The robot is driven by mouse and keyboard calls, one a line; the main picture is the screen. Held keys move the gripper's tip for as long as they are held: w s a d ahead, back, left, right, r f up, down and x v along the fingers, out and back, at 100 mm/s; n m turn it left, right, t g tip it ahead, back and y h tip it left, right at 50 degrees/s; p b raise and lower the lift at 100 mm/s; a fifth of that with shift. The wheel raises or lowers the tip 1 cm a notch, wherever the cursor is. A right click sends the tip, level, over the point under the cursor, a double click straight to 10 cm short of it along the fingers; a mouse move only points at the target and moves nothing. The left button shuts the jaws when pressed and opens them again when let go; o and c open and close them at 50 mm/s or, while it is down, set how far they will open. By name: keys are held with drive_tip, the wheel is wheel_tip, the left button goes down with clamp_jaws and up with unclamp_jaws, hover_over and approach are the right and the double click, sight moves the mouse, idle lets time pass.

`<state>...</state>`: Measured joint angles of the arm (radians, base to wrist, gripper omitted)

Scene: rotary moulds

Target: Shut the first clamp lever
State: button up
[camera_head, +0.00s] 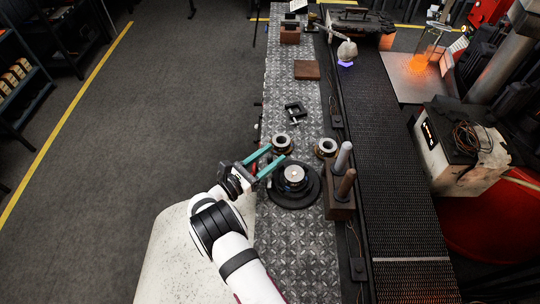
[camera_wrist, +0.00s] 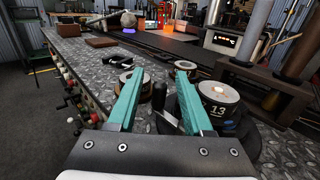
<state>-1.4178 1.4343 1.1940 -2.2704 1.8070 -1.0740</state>
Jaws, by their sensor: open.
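A round dark mould (camera_head: 293,178) with a pale metal top sits on a black round base (camera_head: 294,204). In the wrist view the mould (camera_wrist: 218,100) bears the number 13 and stands right of my fingers. A thin metal piece (camera_wrist: 168,118), which looks like a clamp lever, shows between the fingers beside the mould; I cannot tell whether it is the first lever or how far it stands open. My gripper (camera_head: 277,151) has two teal fingers, apart and empty, at the mould's upper left. In the wrist view my gripper (camera_wrist: 158,72) reaches forward over the bench.
Ring-shaped parts stand beyond the mould, one at left (camera_head: 282,142) and one at right (camera_head: 327,146). A block (camera_head: 341,208) with two upright cylinders stands close right of the mould. A black bracket (camera_head: 294,112) lies farther up the bench. A dark conveyor (camera_head: 400,190) runs alongside.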

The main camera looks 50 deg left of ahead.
clamp_jaws()
drive_tip(key=shift+s+y, duration=0.1)
drive_tip(key=shift+y, duration=0.2)
drive_tip(key=shift+s+a+n+g+y, duration=0.2)
drive_tip(key=shift+s+n+g+y, duration=0.15)
drive_tip(key=shift+n+y, duration=0.8)
drive_tip(key=shift+s+a+n+g+y, duration=0.15)
drive_tip(key=shift+s+n+g+y, duration=0.2)
drive_tip(key=shift+n+y, duration=0.85)
drive_tip(key=shift+s+a+n+g+y, duration=0.2)
drive_tip(key=shift+n+g+y, duration=0.3)
drive_tip(key=shift+y, duration=1.25)
unclamp_jaws()
drive_tip(key=shift+s, duration=0.1)
